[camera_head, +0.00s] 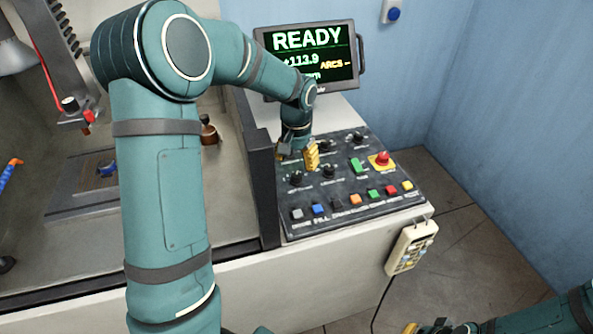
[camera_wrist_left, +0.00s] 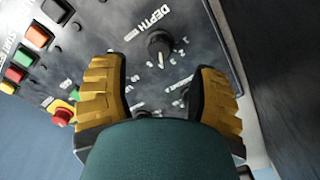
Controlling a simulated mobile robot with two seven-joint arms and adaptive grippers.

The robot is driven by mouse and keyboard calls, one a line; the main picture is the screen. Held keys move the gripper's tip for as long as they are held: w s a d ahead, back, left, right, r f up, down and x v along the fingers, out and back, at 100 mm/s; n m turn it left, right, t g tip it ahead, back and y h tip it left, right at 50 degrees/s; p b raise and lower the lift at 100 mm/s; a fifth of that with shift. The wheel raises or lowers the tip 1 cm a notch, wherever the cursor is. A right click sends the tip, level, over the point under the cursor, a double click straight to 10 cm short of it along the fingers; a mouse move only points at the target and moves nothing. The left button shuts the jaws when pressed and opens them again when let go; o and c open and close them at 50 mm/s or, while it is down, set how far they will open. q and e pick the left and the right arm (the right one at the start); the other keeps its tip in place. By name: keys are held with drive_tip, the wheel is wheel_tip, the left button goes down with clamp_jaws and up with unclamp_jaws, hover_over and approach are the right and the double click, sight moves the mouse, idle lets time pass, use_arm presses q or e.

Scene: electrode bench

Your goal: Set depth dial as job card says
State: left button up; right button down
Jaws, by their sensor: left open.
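The depth dial (camera_wrist_left: 159,45) is a black knob beside the printed word DEPTH in the left wrist view. A pale pointer mark shows on its side toward my gripper; the scale marks are too blurred to read. My left gripper (camera_wrist_left: 160,75) is open, its yellow-padded fingers on either side of the dial's line, apart from the knob. In the head view my left gripper (camera_head: 300,150) is over the back left of the control panel (camera_head: 345,212) and hides part of it. My right gripper (camera_head: 412,327) is barely in view at the bottom edge. I see no job card.
Other black knobs (camera_head: 328,172) stand close to the left gripper. A red mushroom button (camera_head: 382,158), a green switch (camera_head: 357,165) and a front row of coloured buttons share the panel. The screen (camera_head: 310,55) behind reads READY. A handheld pendant (camera_head: 411,247) hangs on the front right.

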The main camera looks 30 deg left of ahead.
sight(297, 175)
use_arm(q)
wheel_tip(297, 175, up, 6)
drive_tip(key=shift+r, duration=0.2)
idle(0.6)
